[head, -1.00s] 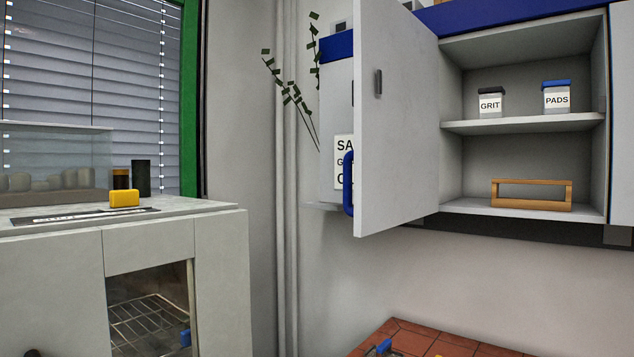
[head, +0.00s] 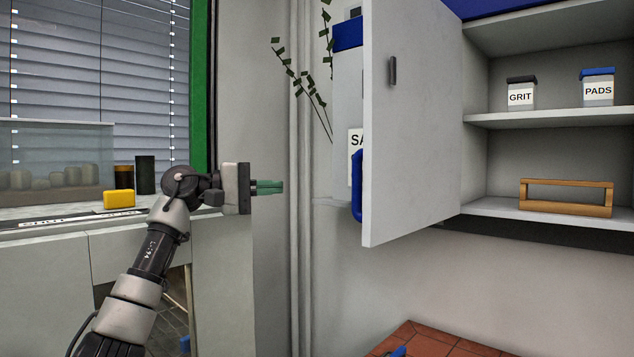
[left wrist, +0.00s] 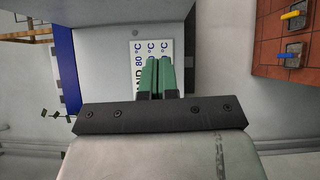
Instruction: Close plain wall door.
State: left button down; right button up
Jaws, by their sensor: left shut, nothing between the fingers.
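The plain wall door (head: 412,130) is a pale grey panel that stands swung open at the left of the wall cabinet (head: 530,120). My right gripper is not in view.
The open cabinet holds a GRIT jar (head: 521,94), a PADS jar (head: 597,88) and a wooden frame (head: 566,197). Pipes (head: 300,250) and a plant (head: 300,85) are by the wall. A bench with a yellow block (head: 119,200) is at the left. Red tiles (head: 440,340) lie below.

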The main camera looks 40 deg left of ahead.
pick_arm(q)
jog(key=s+d+p+x, duration=0.2)
jog(key=p+x, duration=0.4)
jog(key=x, duration=0.6)
jog(key=shift+d, duration=0.15)
jog(key=shift+w+r, duration=0.1)
